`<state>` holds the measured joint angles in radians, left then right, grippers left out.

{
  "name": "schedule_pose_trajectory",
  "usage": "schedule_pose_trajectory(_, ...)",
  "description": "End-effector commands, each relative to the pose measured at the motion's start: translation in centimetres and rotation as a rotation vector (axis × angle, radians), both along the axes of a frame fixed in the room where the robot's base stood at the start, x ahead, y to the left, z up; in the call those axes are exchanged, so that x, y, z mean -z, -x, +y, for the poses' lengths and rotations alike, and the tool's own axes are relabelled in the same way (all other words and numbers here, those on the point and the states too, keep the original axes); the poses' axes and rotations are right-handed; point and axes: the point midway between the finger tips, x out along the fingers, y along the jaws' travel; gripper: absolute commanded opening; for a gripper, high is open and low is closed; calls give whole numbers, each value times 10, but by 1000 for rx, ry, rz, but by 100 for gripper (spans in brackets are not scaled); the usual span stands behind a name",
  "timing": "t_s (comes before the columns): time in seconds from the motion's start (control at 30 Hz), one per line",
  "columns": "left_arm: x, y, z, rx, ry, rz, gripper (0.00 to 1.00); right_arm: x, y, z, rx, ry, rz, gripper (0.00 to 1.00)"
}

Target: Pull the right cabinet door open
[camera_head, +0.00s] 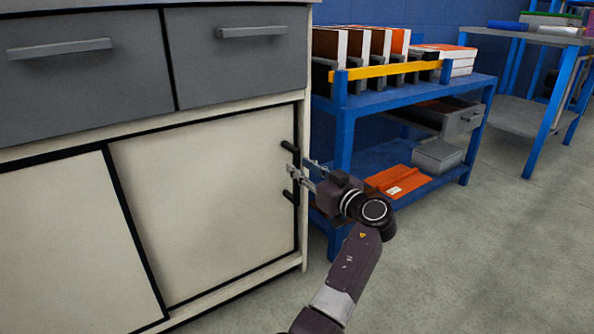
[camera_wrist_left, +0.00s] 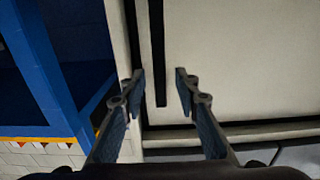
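The right cabinet door (camera_head: 200,200) is a cream panel in a black-edged frame, and it looks shut. Its dark vertical handle (camera_head: 288,147) is near the door's right edge, its middle partly hidden by my gripper. My left gripper (camera_head: 299,168) is at handle height, with its fingers toward the handle. In the left wrist view, the left gripper (camera_wrist_left: 159,84) is open, with its fingers apart. The dark handle bar (camera_wrist_left: 157,50) appears between them, with gaps on both sides. Whether it lies fully between the fingers in depth is unclear. My right gripper is not in view.
A left cabinet door (camera_head: 65,245) and two grey drawers (camera_head: 235,65) adjoin the door. A blue shelf unit (camera_head: 343,145) with binders and an orange folder (camera_head: 395,182) stands close to the cabinet's right. The grey floor (camera_head: 480,265) in front is clear.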

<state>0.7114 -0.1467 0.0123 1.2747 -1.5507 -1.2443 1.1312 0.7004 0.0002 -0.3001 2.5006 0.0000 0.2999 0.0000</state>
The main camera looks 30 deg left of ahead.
Motion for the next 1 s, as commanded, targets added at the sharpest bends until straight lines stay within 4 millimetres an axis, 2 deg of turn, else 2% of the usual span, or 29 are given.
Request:
schedule_pose_trajectory(0.03, 3, -3, 7, -1, -1, 1, 29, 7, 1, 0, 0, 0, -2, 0)
schedule_pose_trajectory(0.2, 2, -9, 22, 0, -1, 1, 29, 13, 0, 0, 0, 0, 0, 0)
schedule_pose_trajectory(0.53, 0, -11, 25, 1, 0, 2, 29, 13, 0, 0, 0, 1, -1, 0)
schedule_pose_trajectory(0.8, 0, -11, 25, 1, 0, 3, 0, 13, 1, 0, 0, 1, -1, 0)
schedule_pose_trajectory(1.0, 0, -11, 25, 1, 0, 3, 0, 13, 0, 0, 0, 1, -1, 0)
